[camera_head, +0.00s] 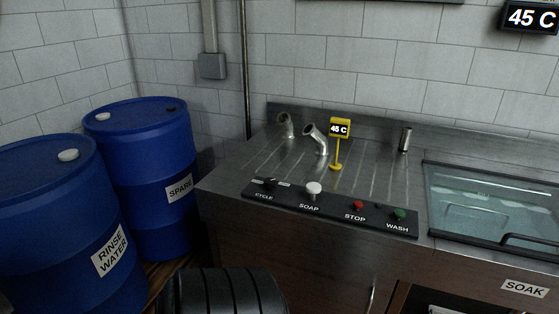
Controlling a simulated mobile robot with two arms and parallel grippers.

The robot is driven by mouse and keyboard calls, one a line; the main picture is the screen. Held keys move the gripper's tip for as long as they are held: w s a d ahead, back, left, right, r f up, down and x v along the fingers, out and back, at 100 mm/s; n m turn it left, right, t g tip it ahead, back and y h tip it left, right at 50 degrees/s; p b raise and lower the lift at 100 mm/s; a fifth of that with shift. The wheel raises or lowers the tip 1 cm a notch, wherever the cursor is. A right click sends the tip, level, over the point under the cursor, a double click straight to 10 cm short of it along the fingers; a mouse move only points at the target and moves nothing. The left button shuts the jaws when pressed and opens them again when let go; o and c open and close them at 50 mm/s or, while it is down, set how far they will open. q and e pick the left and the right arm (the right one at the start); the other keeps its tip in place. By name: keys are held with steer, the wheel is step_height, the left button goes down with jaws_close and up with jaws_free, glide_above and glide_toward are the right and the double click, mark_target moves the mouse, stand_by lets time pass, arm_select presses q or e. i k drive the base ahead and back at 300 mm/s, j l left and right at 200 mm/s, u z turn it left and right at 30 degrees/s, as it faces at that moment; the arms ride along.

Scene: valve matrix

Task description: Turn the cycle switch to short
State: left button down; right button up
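The cycle switch (270,182) is a small dark knob at the left end of the black control panel (330,212), above the word CYCLE. Small pale labels sit on both sides of it, too small to read. I cannot tell which way the switch points. Neither of my grippers is in view, and nothing touches the switch.
On the panel are a white SOAP knob (313,188), a red STOP button (358,205) and a green WASH button (398,214). Behind stand a yellow 45 C sign (339,128) and metal spouts (317,138). Blue barrels (150,150) stand left; a glass-lidded SOAK tank (490,200) is right.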

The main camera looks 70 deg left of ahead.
mark_target(270, 183)
steer(key=u, duration=1.9)
